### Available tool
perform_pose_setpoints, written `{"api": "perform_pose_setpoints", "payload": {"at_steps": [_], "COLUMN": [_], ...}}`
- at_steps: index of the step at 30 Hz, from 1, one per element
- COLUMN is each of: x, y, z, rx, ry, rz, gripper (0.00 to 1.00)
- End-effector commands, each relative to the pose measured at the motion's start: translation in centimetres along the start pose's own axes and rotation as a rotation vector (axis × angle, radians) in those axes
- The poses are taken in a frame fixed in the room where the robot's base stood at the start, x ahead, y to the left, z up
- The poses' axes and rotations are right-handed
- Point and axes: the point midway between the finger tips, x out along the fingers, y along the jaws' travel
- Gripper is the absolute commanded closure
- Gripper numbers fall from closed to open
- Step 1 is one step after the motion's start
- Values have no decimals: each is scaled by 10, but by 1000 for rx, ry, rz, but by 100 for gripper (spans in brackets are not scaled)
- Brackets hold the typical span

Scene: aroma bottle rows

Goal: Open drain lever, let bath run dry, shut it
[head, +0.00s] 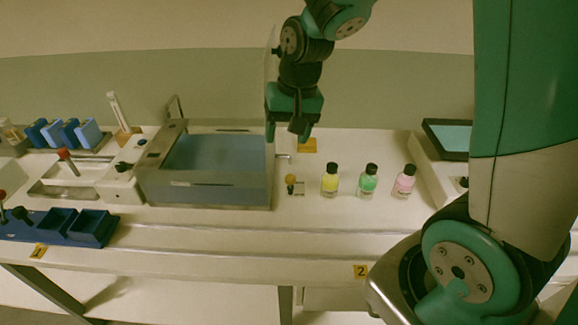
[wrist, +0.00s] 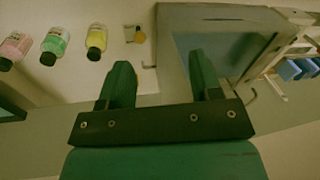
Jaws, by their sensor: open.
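The bath (head: 160,184) is a grey box-shaped tank left of centre in the head view, with blue-grey liquid (head: 215,152) showing inside. Its rim also shows in the wrist view (wrist: 172,25). A small lever with a yellow-orange knob (head: 291,179) stands just right of the bath, and the knob shows in the wrist view (wrist: 140,37). I take it for the drain lever; its setting cannot be told.
Yellow (head: 330,181), green (head: 368,180) and pink (head: 405,182) bottles stand right of the lever. A thin clear upright panel (head: 270,75) is beside my gripper. Blue bins (head: 92,228) and a red-knobbed station (head: 68,190) are left.

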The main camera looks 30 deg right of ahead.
Motion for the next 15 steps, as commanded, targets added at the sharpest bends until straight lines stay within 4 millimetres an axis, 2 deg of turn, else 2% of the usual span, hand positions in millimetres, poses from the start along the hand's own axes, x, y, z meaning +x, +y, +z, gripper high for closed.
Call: {"api": "perform_pose_setpoints", "payload": {"at_steps": [1,3,6,10,15], "x": [3,15,30,42,56], "y": [14,31,45,52,54], "z": [-21,-45,-68,-83,-85], "rx": [102,226,360,457,478], "ry": [3,13,12,6,2], "rz": [27,53,70,78,79], "gripper": [42,42,42,42,42]}}
